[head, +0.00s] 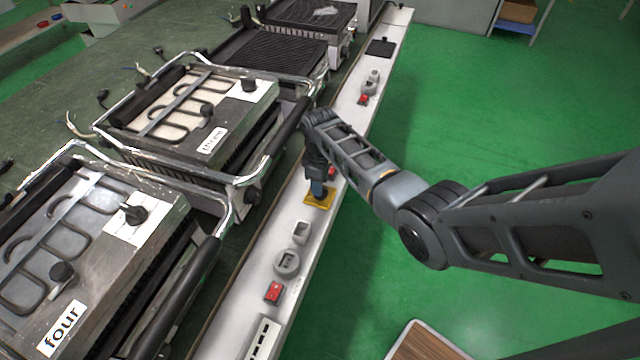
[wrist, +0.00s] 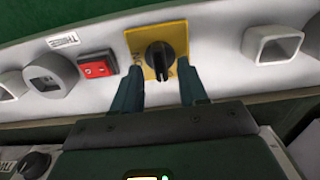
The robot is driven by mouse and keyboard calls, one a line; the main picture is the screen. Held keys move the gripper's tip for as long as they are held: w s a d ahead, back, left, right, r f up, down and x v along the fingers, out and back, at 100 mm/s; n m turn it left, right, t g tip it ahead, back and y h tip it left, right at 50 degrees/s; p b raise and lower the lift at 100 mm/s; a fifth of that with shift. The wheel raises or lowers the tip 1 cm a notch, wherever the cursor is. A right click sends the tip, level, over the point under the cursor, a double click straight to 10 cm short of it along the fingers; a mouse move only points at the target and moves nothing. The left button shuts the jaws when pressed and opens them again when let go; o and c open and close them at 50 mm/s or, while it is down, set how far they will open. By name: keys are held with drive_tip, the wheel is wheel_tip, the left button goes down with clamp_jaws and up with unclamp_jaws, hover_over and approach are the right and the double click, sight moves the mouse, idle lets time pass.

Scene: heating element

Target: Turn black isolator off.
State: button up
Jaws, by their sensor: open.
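The black isolator is a black rotary knob (wrist: 159,57) on a yellow plate (wrist: 172,33), fixed to the white panel in the wrist view. Its ridge looks roughly upright in that view. Lettering on the plate is partly hidden by my left finger. My gripper (wrist: 160,75) is open, with one dark green finger on each side of the knob's lower part; I cannot tell whether either touches it. In the head view my gripper (head: 318,186) is right at the yellow plate (head: 317,201), and the knob is hidden behind it.
A red switch (wrist: 97,64) and a round grey socket (wrist: 50,75) sit left of the plate, and a square socket (wrist: 272,45) sits right. Grill "four" (head: 75,240) and grill "three" (head: 190,125) stand beside the panel. Green floor (head: 480,100) is open on the right.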

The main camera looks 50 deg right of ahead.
wheel_tip(320, 180, up, 6)
drive_tip(key=shift+r, duration=0.1)
drive_tip(key=shift+s, duration=0.1)
idle(0.7)
